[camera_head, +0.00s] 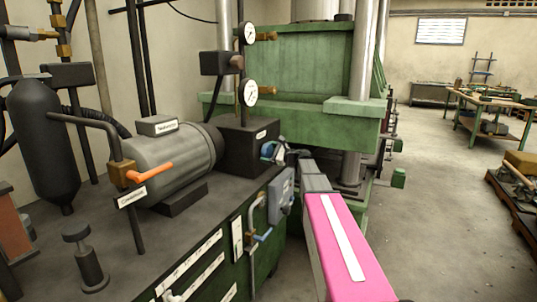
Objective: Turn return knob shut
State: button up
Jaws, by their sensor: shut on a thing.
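A blue knob (271,150), which looks like the return knob, sits on the right face of the dark labelled block (248,146) on the hydraulic unit. My gripper (281,153) is at the end of my pink and grey arm, which reaches in from the lower right. It is shut on the blue knob from the right. The fingers are small and dark here, and partly cover the knob. I cannot tell how far the knob is turned.
A grey motor (166,160) and an orange-handled valve (150,172) stand left of the block. A grey box (281,195) and a small blue lever (262,237) are below the knob. The green press (300,70) stands behind. Open floor (430,220) lies right.

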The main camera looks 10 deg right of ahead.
jog(key=o, duration=0.7)
jog(key=shift+c, duration=0.2)
jog(key=shift+d, duration=0.1)
jog(key=v, duration=1)
jog(key=shift+s+d, duration=0.25)
jog(key=shift+f, duration=0.1)
